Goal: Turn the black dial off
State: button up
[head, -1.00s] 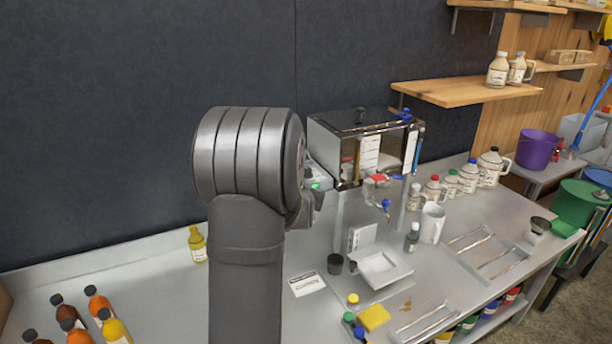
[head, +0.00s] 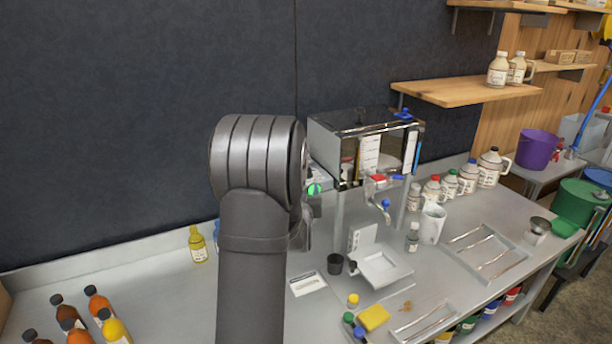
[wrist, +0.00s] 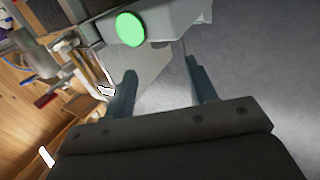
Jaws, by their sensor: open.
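I cannot make out a black dial in either view. A green round disc (wrist: 131,29) sits on the face of a grey box (wrist: 172,18) in the wrist view. The disc (head: 314,189) also shows in the head view, at the left side of the steel evaporator (head: 350,150). My gripper (wrist: 160,84) is open and empty in the wrist view, its two fingers apart just below the box. In the head view my arm hides part of the box and most of the gripper.
A white tray (head: 381,267), a dark cup (head: 335,263) and a white mug (head: 432,224) stand on the steel counter near the evaporator. Bottles (head: 113,327) stand at the front left. The counter between them and my arm is mostly clear.

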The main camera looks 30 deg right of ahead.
jog(key=x, duration=0.9)
jog(key=shift+w, duration=0.1)
jog(key=c, duration=1)
